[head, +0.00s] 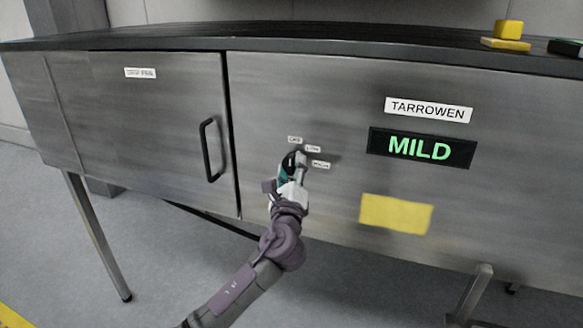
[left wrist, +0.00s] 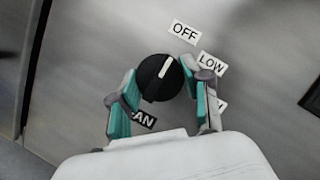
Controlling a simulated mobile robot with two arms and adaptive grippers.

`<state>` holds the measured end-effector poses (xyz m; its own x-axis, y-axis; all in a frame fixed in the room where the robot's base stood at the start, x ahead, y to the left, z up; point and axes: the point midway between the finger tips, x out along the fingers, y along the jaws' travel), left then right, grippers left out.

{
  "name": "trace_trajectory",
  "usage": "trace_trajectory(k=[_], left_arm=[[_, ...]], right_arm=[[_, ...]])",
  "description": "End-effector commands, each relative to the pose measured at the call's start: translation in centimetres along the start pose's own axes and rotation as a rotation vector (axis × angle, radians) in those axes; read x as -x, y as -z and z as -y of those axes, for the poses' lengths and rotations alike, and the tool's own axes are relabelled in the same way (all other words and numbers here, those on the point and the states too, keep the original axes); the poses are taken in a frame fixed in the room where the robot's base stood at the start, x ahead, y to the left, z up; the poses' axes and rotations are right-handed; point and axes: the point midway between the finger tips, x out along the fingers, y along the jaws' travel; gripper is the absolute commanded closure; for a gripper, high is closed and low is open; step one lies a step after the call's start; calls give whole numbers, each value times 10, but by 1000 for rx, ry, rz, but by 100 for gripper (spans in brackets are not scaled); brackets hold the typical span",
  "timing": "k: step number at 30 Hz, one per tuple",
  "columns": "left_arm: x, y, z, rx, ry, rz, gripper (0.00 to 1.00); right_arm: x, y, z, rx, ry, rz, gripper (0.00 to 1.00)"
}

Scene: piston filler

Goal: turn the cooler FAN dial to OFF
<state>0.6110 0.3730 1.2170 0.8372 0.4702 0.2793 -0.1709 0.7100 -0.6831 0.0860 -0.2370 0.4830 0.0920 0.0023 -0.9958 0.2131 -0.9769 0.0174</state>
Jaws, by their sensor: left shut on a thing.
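The FAN dial (left wrist: 152,80) is a round black knob with a white pointer mark, on the grey metal front panel. In the left wrist view the mark points up and right toward the OFF label (left wrist: 185,33). The LOW label (left wrist: 210,64) is further right, a third label is partly covered by a finger, and the FAN label (left wrist: 145,120) is below the dial, partly hidden. My left gripper (left wrist: 164,88) is shut on the dial, one teal-padded finger on each side. In the head view the left gripper (head: 292,163) is at the panel and mostly covers the dial. My right gripper is not in view.
A door with a black handle (head: 209,150) is left of the dial. To the right are the TARROWEN label (head: 428,109), a display reading MILD (head: 420,148) and a yellow patch (head: 396,213). Yellow blocks (head: 507,34) stand on the top. The panel around the dial is clear.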

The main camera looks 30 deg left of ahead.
Motion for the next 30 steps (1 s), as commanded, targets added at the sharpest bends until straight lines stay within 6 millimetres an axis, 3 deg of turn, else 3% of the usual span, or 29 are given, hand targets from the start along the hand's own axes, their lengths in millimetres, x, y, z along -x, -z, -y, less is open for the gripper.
trace_trajectory(k=[18,19,21,24,30], left_arm=[[0,0,0,48,-19,0,87],[0,0,0,48,-19,0,50],[0,0,0,48,-19,0,39],[0,0,0,47,-19,0,27],[0,0,0,45,-18,0,27]], right_arm=[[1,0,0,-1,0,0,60],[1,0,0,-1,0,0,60],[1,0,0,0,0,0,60],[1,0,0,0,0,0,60],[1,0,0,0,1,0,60]])
